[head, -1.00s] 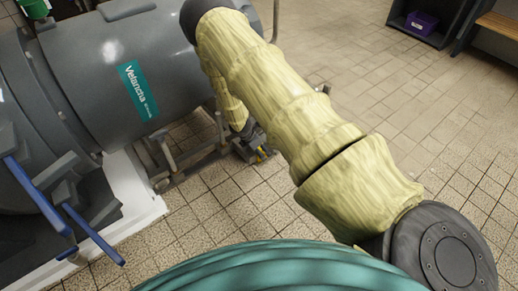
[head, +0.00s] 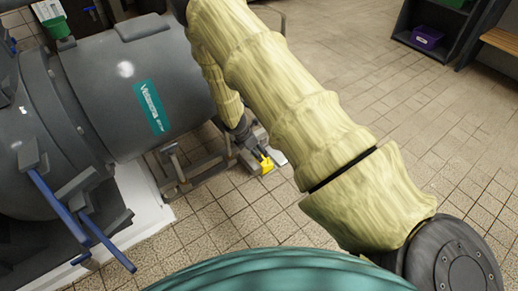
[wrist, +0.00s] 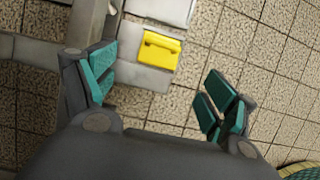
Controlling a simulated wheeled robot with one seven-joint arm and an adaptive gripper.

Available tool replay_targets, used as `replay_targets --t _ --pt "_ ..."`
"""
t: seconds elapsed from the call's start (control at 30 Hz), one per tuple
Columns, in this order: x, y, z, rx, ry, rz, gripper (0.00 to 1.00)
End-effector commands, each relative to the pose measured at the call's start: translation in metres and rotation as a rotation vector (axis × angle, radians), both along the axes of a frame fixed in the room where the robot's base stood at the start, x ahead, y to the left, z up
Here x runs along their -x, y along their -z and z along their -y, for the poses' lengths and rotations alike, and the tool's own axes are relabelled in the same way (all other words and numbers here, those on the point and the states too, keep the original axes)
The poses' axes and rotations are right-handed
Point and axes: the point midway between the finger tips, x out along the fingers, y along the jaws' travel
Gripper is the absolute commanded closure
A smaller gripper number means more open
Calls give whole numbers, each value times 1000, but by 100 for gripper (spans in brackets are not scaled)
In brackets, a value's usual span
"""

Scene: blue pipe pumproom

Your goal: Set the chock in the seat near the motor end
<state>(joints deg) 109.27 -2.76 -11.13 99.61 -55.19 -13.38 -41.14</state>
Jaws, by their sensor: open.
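The yellow chock (wrist: 160,51) lies on grey metal between a pale plate (wrist: 162,10) and a darker grey plate (wrist: 140,72) in the wrist view. It also shows in the head view (head: 266,164), at the end of the low frame beside the grey motor (head: 140,85). Whether it sits fully down in a seat I cannot tell. My gripper (wrist: 163,92) is open, its teal-padded fingers apart and empty, with the chock ahead of the gap. In the head view my gripper (head: 253,146) is small and partly hidden by my arm.
The grey frame rail (head: 200,178) runs close by my gripper's left finger. Blue handles (head: 60,200) stand out at the left. A dark shelf with a purple bin (head: 426,37) is far right. Tiled floor (head: 340,60) is clear beyond my arm.

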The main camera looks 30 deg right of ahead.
Motion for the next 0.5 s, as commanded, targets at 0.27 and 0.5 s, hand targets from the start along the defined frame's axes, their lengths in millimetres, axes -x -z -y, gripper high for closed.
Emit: replay_targets --t 0.27,0.5 --pt "78 36 -43 -157 239 8 14" --pt "234 69 -126 -372 879 68 14"
